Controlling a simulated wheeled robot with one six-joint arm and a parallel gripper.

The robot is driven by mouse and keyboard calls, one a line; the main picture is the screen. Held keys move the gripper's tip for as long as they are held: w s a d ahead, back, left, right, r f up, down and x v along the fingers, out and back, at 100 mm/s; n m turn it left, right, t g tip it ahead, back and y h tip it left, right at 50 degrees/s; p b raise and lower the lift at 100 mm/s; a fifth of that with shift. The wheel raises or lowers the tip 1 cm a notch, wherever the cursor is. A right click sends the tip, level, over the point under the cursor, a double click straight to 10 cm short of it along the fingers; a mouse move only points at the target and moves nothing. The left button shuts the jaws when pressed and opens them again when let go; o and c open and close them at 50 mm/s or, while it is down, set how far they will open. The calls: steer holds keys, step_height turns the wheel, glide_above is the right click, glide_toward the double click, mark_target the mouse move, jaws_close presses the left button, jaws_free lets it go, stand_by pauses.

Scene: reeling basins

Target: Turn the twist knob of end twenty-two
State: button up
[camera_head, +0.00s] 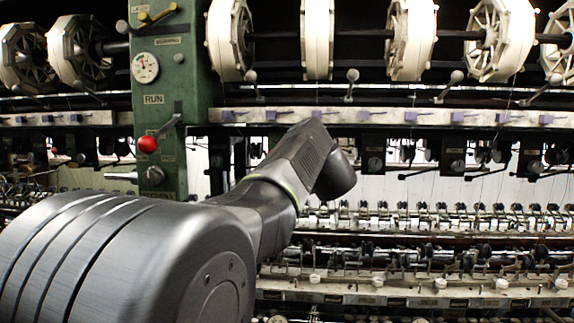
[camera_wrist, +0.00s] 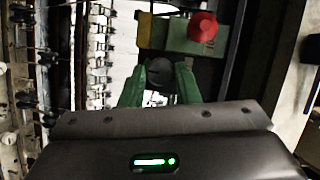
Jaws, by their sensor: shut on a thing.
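In the wrist view my gripper (camera_wrist: 160,75) has its two green fingers on either side of a dark round knob (camera_wrist: 157,71), closed on it. The knob's far side and any number beside it cannot be made out. In the head view my dark arm reaches toward the machine's row of end units, and its wrist hides the gripper and the held knob. Other dark knobs of the same row, such as one right of my wrist (camera_head: 375,163), show below the rail.
A green column (camera_head: 172,95) with a gauge, a RUN label and a red ball lever (camera_head: 148,144) stands left of my wrist. White reels (camera_head: 317,38) line the top. A red knob (camera_wrist: 203,26) on a green box is near my fingers. Fine threads and guides lie below.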

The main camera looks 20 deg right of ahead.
steer(key=o, duration=1)
steer(key=s+b, duration=0.1)
steer(key=s, duration=0.3)
steer(key=s+b, duration=0.1)
steer(key=s, duration=0.4)
steer(key=s+a+r+b, duration=0.1)
steer(key=s, duration=0.3)
steer(key=shift+s, duration=0.4)
steer(key=shift+w, duration=0.15)
steer(key=w+p, duration=0.1)
steer(key=w, duration=0.3)
steer(key=w+p, duration=0.1)
steer(key=w, duration=0.4)
steer(key=w+d+f+p, duration=0.1)
steer(key=w, duration=0.3)
steer(key=shift+w, duration=0.25)
